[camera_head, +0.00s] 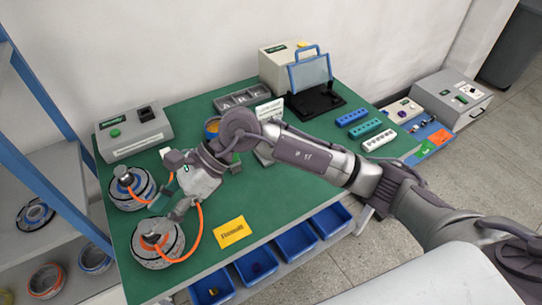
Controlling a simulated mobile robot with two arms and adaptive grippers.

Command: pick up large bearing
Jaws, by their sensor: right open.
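My right arm reaches in from the right across the green table. Its gripper (172,186) is open above the left part of the table, with its fingers apart and pointing left. It is beside two round grey hub motor parts, one farther back (121,197) and one nearer the front (148,258). Orange cables run at these parts and pass close to the fingers. I cannot clearly make out which piece is the large bearing, and I see nothing held between the fingers. My left gripper is not in view.
A grey box with a green button (135,140) stands at the back left. A compartment tray (230,104), a beige machine (280,68) and blue, teal and white blocks (365,130) are farther right. A yellow card (231,232) lies in front. Blue bins (289,243) hang along the front edge.

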